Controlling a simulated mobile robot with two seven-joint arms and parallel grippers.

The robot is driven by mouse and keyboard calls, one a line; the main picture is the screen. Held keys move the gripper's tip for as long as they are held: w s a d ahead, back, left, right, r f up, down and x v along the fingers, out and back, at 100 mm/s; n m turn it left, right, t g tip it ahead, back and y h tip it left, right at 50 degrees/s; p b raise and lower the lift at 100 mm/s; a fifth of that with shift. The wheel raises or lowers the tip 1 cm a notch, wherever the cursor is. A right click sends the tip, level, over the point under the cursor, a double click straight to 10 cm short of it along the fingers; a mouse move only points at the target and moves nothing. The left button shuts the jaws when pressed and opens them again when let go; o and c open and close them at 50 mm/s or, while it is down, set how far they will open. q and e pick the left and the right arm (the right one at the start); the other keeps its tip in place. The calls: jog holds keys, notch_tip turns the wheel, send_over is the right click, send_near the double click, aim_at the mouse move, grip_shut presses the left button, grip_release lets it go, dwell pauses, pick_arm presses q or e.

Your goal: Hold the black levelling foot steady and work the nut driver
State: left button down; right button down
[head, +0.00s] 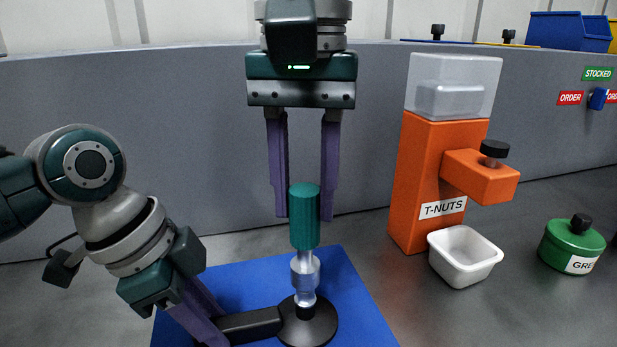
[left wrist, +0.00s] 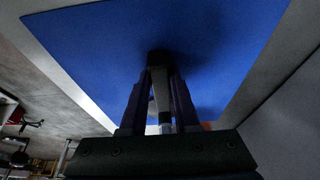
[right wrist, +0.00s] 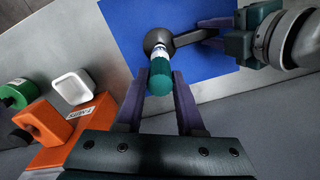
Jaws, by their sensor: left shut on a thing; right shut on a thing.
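The black levelling foot (head: 322,326) sits on the blue mat, with a black bar reaching left from its round base. My left gripper (head: 222,334) is shut on the end of that bar, low over the mat. The nut driver has a ribbed teal handle (head: 305,228) and a clear lower part (head: 304,272). It stands upright on the foot's centre. My right gripper (head: 303,208) points down from above and is shut on the handle. In the right wrist view the teal handle (right wrist: 160,78) lies between the fingertips. The driver's lower tip is hard to make out.
The blue mat (head: 350,285) lies on a grey surface. To the right stand an orange T-nuts dispenser (head: 412,180), a white tray (head: 465,274) and a green tin (head: 560,252). A grey wall (head: 180,130) runs behind. Grey surface is free right of the mat.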

jog(key=shift+f, duration=0.25)
jog(key=shift+f, duration=0.9)
jog(key=shift+f, duration=0.15)
jog(key=shift+m, duration=0.8)
jog(key=shift+r, duration=2.65)
